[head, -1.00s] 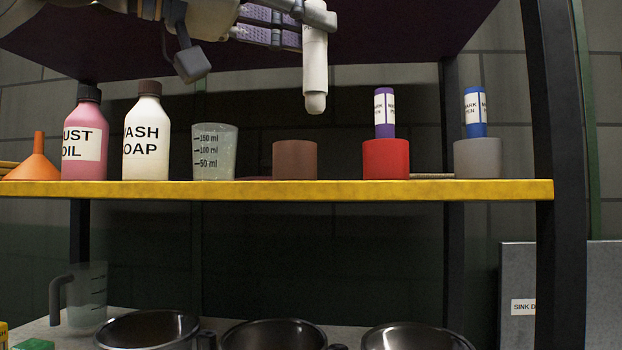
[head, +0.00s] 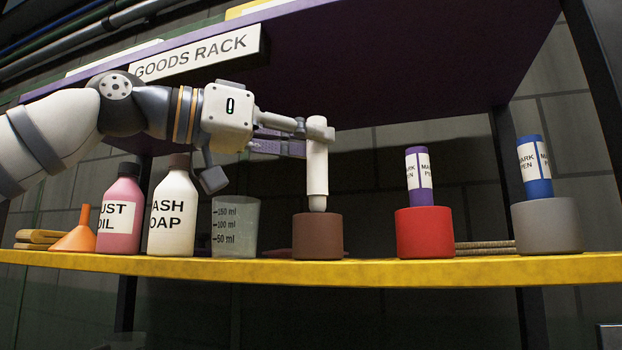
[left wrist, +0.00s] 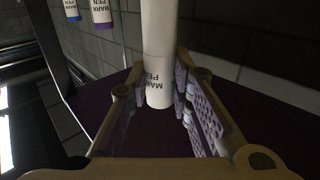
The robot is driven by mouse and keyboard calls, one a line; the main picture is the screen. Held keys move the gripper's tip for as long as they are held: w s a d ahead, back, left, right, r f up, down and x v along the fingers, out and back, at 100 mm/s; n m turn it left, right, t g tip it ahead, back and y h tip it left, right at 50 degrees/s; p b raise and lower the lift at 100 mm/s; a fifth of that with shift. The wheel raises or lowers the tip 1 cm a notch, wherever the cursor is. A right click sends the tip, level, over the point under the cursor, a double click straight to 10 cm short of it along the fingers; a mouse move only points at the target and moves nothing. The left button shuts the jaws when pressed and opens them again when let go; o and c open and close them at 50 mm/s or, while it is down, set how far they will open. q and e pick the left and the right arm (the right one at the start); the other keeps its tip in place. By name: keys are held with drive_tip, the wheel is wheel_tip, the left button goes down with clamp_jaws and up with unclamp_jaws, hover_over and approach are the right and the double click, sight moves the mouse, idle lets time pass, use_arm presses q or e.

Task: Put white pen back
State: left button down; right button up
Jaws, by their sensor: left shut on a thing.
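The white pen (head: 317,172) is upright in my left gripper (head: 318,135), which is shut on its upper part. The pen's lower tip is right at the top of the brown holder (head: 317,236); I cannot tell whether it is just above or slightly inside the opening. In the left wrist view the white pen (left wrist: 160,50) runs between the two purple-padded fingers of the left gripper (left wrist: 165,85). The purple pen (head: 419,177) stands in the red holder (head: 424,233). The blue pen (head: 534,168) stands in the grey holder (head: 548,227). My right gripper is not in view.
The holders stand on a yellow-edged shelf (head: 380,272) beneath a purple upper shelf (head: 400,70). A measuring cup (head: 236,226), white soap bottle (head: 173,215), pink oil bottle (head: 121,215) and orange funnel (head: 78,236) stand to the left, under my left arm.

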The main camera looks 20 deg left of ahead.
sight(310, 178)
use_arm(q)
drive_tip(key=shift+w+a+f, duration=0.1)
drive_tip(key=shift+w+f, duration=0.35)
drive_tip(key=shift+f, duration=0.15)
drive_tip(key=f, duration=0.3)
drive_tip(key=shift+w, duration=0.35)
drive_tip(key=shift+f, duration=0.4)
drive_tip(key=shift+f, duration=0.15)
drive_tip(key=c, duration=1.4)
unclamp_jaws()
drive_tip(key=shift+c, duration=0.2)
